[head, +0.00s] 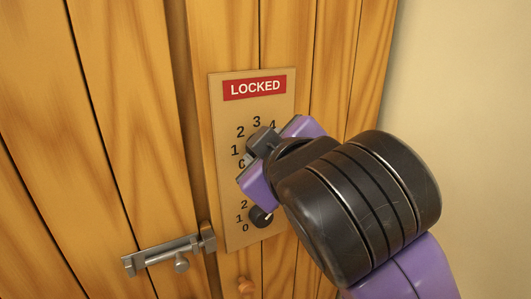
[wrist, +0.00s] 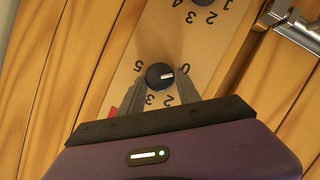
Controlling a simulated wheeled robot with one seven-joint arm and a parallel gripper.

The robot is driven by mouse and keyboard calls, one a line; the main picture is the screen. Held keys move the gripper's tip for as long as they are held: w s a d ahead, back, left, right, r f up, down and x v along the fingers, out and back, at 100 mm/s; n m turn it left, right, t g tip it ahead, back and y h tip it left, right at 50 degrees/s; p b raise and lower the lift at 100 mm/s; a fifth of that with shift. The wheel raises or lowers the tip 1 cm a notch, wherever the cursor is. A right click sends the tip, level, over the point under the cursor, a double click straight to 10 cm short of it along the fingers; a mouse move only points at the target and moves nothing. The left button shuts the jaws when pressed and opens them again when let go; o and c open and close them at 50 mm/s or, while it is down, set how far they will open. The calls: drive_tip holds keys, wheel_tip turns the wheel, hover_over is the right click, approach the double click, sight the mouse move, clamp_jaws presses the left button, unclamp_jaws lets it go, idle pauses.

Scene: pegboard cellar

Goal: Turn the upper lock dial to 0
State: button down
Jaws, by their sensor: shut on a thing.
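The upper lock dial (wrist: 158,73) is a round black knob with a white pointer mark, ringed by numbers 0 to 5 on a tan panel (head: 232,215). In the wrist view its mark points right, at about the 0. My gripper (head: 262,143) is shut on this dial, with a grey finger on either side of it, as the wrist view (wrist: 158,90) shows. In the head view the fingers hide most of the dial, and some of its numbers are covered.
A lower black dial (head: 260,217) sits below on the same panel, partly numbered in view. A red sign (head: 255,88) at the panel's top reads LOCKED. A metal bolt (head: 165,254) is at the lower left on the wooden boards. A plain wall (head: 465,100) is at right.

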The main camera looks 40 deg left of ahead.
drive_tip(key=shift+f+n+t, duration=0.2)
drive_tip(key=shift+n+t, duration=0.1)
drive_tip(key=shift+n, duration=0.1)
idle(0.3)
drive_tip(key=c, duration=0.9)
unclamp_jaws()
drive_tip(key=shift+o, duration=0.2)
drive_tip(key=shift+r, duration=0.1)
drive_tip(key=b+v, duration=0.1)
drive_tip(key=v, duration=0.6)
drive_tip(key=shift+s+d, duration=0.25)
drive_tip(key=shift+d, duration=0.05)
drive_tip(key=shift+r, duration=0.1)
